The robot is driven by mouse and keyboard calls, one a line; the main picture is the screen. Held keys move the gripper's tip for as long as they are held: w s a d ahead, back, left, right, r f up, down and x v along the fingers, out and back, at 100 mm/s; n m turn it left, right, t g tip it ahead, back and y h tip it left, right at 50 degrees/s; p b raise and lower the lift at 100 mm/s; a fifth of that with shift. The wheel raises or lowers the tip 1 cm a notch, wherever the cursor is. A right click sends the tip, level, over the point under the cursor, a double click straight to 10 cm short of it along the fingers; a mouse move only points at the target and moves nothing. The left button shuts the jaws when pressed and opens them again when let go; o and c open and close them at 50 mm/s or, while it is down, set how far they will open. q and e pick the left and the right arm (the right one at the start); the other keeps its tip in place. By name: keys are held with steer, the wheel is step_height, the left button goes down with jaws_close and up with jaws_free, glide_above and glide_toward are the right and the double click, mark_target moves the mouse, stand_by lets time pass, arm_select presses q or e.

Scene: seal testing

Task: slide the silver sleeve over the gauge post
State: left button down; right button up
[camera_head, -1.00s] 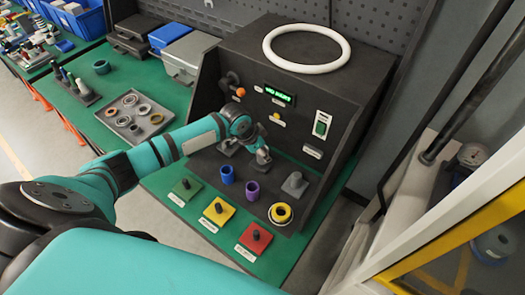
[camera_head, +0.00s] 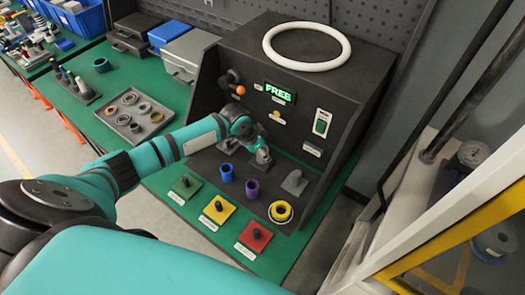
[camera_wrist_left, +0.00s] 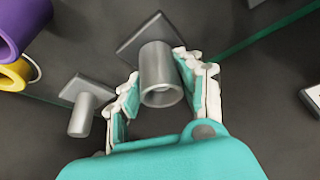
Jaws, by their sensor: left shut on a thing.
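My left gripper (camera_head: 262,157) is low over the black platform in the head view, where the silver sleeve is hard to make out. In the left wrist view, its fingers (camera_wrist_left: 161,88) are shut on the silver sleeve (camera_wrist_left: 158,66), a grey tube with its open end towards the camera. A square grey base plate (camera_wrist_left: 131,39) shows behind the sleeve's far end. I cannot tell whether a post is inside the sleeve. A separate grey post on a square base (camera_wrist_left: 83,108) stands beside the gripper; it also shows in the head view (camera_head: 294,181). My right gripper is not in view.
A blue sleeve (camera_head: 226,172), a purple sleeve (camera_head: 252,188) and a yellow ring (camera_head: 280,212) stand near the gripper. Green (camera_head: 185,187), yellow (camera_head: 219,209) and red (camera_head: 254,238) plates lie in front. The dark panel's green display (camera_head: 280,92) reads "FREE".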

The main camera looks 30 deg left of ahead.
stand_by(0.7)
arm_select(q)
steer(key=c, duration=0.7)
jaws_free()
steer(key=shift+f, duration=0.1)
steer(key=shift+c, duration=0.2)
step_height(320, 180, up, 9)
steer(key=p, duration=0.9)
